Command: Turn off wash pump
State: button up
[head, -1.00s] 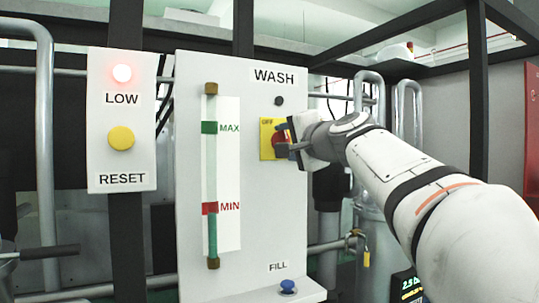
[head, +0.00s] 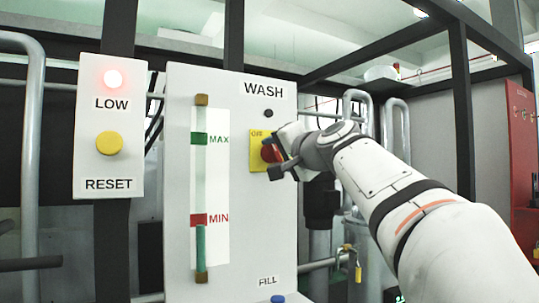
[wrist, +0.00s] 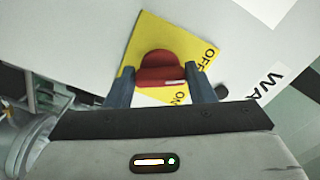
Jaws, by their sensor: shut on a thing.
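The red rotary knob (wrist: 158,68) of the wash switch sits on a yellow plate (wrist: 150,38) marked OFF and ON. In the head view the knob (head: 268,153) is partly behind my gripper (head: 275,160), below the WASH label (head: 263,90). My gripper (wrist: 163,84) is shut on the knob, one finger on each side of it, and tilted relative to the panel. The small round lamp (head: 268,113) above the switch is dark.
The white panel (head: 180,180) carries a level tube with liquid near the MIN mark (head: 203,220), and a blue FILL button (head: 278,299). Left of it, a box has a lit red LOW lamp (head: 113,79) and a yellow RESET button (head: 109,143). Pipes and a dark frame stand behind.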

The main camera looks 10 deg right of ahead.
jog(key=o, duration=1)
jog(key=v, duration=0.7)
jog(key=shift+s+d, duration=0.15)
jog(key=shift+s, duration=0.2)
